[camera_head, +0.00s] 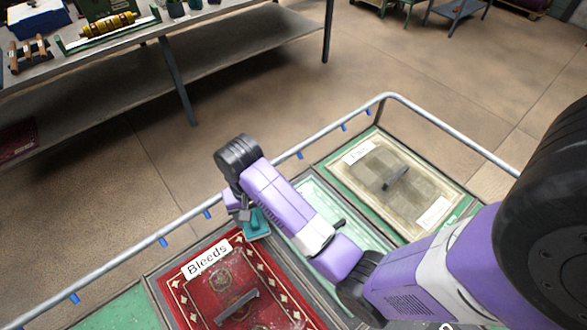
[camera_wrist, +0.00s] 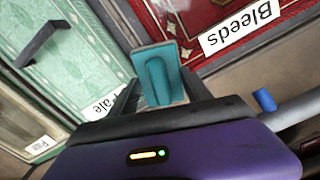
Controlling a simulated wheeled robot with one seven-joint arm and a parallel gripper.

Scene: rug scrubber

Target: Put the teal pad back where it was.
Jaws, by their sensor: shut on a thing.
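The teal pad (camera_head: 256,224) is in my gripper (camera_head: 243,212), near the corner of the red rug panel. In the wrist view the teal pad (camera_wrist: 160,75) sits between the two fingers of my gripper (camera_wrist: 158,92), which is shut on its raised handle. The pad is over the border between the red panel (camera_wrist: 232,22) and the pale green panel (camera_wrist: 70,62). I cannot tell whether it touches the surface below. My arm hides part of the pale green panel in the head view.
The red panel carries a "Bleeds" label (camera_head: 207,259) and a grey handle (camera_head: 237,305). A beige panel (camera_head: 385,185) with labels lies to the right. A metal rail (camera_head: 330,131) with blue clips runs around the panels. A workbench (camera_head: 150,40) with tools stands at the upper left.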

